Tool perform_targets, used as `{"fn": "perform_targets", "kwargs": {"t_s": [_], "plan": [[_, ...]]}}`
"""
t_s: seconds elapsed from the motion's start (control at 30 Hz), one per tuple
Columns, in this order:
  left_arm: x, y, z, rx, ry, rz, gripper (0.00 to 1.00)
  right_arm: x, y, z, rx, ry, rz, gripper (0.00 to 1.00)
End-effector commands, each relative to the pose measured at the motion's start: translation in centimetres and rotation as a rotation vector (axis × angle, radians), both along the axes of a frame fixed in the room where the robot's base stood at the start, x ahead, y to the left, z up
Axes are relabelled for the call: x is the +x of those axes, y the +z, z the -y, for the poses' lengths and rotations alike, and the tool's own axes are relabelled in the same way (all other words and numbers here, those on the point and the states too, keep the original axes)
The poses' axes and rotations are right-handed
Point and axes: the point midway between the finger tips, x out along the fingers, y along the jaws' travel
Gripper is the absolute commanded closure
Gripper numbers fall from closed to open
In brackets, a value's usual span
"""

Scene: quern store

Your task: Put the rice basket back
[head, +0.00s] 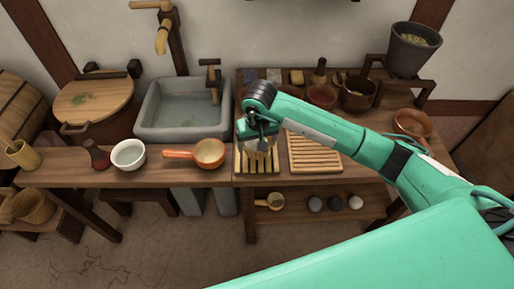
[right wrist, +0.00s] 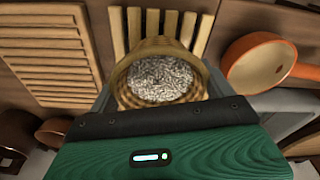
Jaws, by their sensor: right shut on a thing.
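My right gripper (head: 257,133) is shut on the rice basket (right wrist: 127,93), a round woven basket holding pale grains. In the right wrist view the grey fingers of this gripper (right wrist: 160,88) lie on either side of the basket. In the head view the basket (head: 262,146) is mostly hidden under the gripper. It is over a small rack of pale wooden slats (head: 257,168), which also shows behind the basket in the right wrist view (right wrist: 118,30). I cannot tell whether the basket touches the slats. My left gripper is not in view.
A larger slatted board (head: 314,153) lies just right of the rack. An orange-handled pan (head: 208,153) and a white bowl (head: 128,154) stand to the left. A stone sink (head: 183,108) is behind. A dark bucket (head: 413,50) stands back right. Stones and a ladle (head: 275,201) are on the lower shelf.

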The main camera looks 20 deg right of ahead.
Motion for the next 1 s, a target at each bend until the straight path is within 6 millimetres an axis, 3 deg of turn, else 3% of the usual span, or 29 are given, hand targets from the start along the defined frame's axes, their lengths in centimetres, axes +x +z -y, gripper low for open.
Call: {"fn": "perform_targets", "kwargs": {"t_s": [0.3, 0.7, 0.73, 0.8, 1.0], "plan": [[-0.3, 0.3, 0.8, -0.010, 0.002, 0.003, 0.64, -0.1, -3.6, -0.1, 0.001, 0.001, -0.001, 0.47], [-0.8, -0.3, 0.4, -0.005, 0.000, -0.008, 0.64, 0.0, -4.1, 0.0, 0.000, 0.001, 0.001, 0.47], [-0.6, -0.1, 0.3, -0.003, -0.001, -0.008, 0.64, 0.0, -4.1, 0.0, 0.000, 0.001, 0.000, 0.13], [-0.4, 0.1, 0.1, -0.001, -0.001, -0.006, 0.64, 0.0, -4.0, 0.0, 0.000, 0.001, 0.000, 0.00], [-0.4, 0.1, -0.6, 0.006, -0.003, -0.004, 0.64, 0.0, -4.0, 0.0, 0.000, 0.001, 0.000, 0.00]]}}
